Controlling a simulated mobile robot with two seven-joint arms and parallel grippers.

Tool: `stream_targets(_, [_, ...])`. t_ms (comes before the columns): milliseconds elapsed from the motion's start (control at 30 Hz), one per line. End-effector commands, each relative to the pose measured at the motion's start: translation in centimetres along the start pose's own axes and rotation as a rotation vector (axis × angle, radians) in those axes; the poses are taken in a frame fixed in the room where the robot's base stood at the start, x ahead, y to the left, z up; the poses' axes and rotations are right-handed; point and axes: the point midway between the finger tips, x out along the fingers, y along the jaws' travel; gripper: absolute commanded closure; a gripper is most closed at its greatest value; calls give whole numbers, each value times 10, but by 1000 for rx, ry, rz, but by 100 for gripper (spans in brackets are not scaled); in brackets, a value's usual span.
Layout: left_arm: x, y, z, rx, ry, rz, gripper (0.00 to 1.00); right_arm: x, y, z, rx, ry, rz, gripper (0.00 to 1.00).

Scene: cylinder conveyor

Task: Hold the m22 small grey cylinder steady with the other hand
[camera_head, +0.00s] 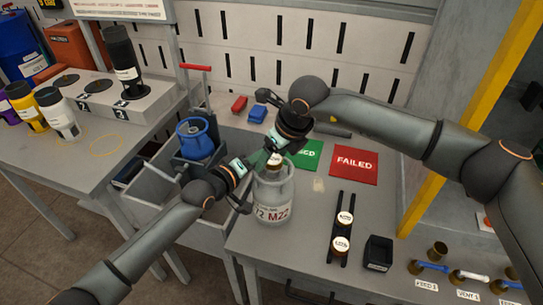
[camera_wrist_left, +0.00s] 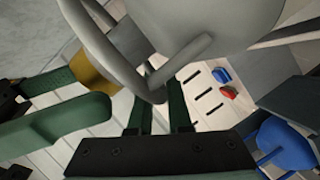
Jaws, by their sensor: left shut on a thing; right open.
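The small grey M22 cylinder (camera_head: 272,200) stands upright at the left edge of the grey table, its red label facing me. Its grey collar (camera_wrist_left: 215,25) fills the top of the left wrist view. My left gripper (camera_head: 258,162) is shut on the collar; its fingers (camera_wrist_left: 157,118) show from below in the wrist view. My right gripper (camera_head: 275,153) is open at the cylinder's top, its green fingers on either side of the brass valve (camera_wrist_left: 95,72). Whether they touch the valve is unclear. The arms partly hide the cylinder's top.
A green mat (camera_head: 308,153) and a red FAILED mat (camera_head: 354,163) lie behind and to the right. A black rack (camera_head: 341,228) and a black box (camera_head: 378,253) stand right of the cylinder. A blue cylinder (camera_head: 195,138) stands at the left cart. More cylinders stand far left.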

Motion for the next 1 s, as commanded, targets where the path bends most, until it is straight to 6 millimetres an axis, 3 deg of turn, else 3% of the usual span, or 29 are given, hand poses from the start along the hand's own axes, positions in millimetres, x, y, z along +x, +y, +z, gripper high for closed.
stream_targets(33, [0,-11,13,-2,-25,-26,100,1,-1,-1,-37,-1,18,22])
stream_targets(300, [0,-12,13,-1,-24,-27,100,0,-1,-2,-213,-1,91,22])
stream_targets(667, [0,-12,13,0,-24,-27,100,0,-2,-2,-234,0,97,22])
stream_targets(1000, [0,-12,13,0,-24,-27,100,0,-4,-2,-496,0,209,22])
